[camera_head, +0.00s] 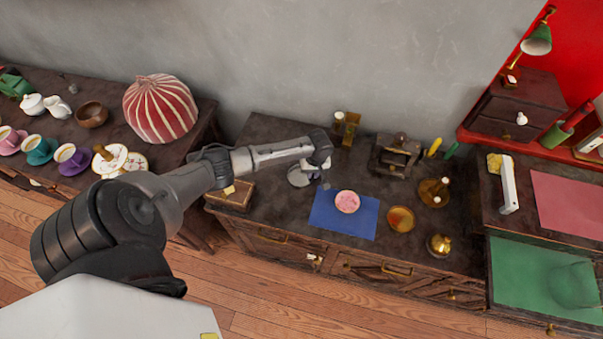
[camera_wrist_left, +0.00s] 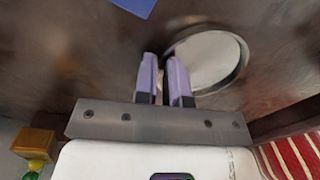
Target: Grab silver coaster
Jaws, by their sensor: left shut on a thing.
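The silver coaster (camera_head: 297,179) lies on the dark wooden cabinet top, left of the blue mat. It is a round, shiny disc with a raised rim, and it also shows in the left wrist view (camera_wrist_left: 213,60). My left gripper (camera_head: 323,179) is at the coaster's right side, low over the cabinet top. In the left wrist view its two purple-grey fingers (camera_wrist_left: 163,72) are close together, shut on the coaster's edge. The right finger covers part of the rim. My right gripper is not in view.
A blue mat (camera_head: 328,215) with a pink round piece (camera_head: 347,202) lies beside the coaster. An amber disc (camera_head: 400,219) and a brass pot (camera_head: 439,245) stand farther right. A wooden box (camera_head: 232,196) is at the left; a brass stand (camera_head: 346,130) is behind.

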